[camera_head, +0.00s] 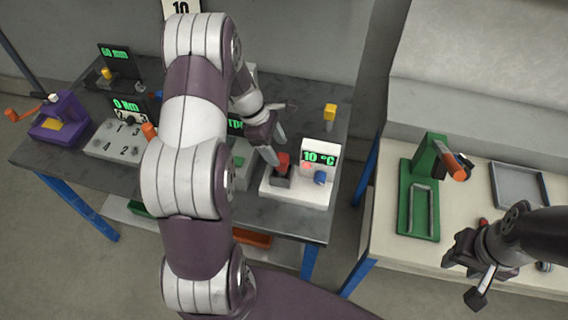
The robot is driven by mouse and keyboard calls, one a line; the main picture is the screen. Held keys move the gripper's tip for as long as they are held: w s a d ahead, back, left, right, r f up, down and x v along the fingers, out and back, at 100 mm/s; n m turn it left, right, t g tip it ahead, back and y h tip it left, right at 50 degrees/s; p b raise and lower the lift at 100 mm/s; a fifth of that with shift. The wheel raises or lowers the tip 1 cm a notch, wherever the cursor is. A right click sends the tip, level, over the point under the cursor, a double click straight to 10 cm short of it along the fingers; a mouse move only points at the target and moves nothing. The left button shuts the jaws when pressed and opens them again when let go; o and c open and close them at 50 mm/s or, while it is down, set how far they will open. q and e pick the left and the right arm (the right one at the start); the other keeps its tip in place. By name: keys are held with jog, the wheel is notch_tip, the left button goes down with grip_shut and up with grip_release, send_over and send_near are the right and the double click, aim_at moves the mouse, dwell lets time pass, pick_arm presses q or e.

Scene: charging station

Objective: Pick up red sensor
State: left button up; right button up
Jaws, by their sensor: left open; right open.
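The red sensor (283,160) is a small red block in a dark holder at the left of a white device, whose display reads 10 °C (319,158). My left gripper (276,150) is open just above and to the left of the red sensor, its fingers pointing down toward it. I cannot tell whether a finger touches it. My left arm crosses the middle of the view. My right gripper (464,281) is open and empty over the front of the right-hand table.
A blue knob (320,177) sits on the white device, with a yellow-topped part (330,112) behind it. A grey panel (115,138) and a purple crank device (60,119) stand left. A green tool stand (420,190) and a metal tray (519,187) occupy the right table.

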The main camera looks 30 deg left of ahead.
aim_at(281, 156)
pick_arm(q)
jog(key=x, duration=0.4)
jog(key=p+x, duration=0.1)
jog(key=x, duration=0.1)
jog(key=shift+s+d, duration=0.15)
jog(key=shift+s, duration=0.25)
jog(key=shift+w+d, duration=0.1)
jog(key=shift+w, duration=0.1)
jog(key=c, duration=1.1)
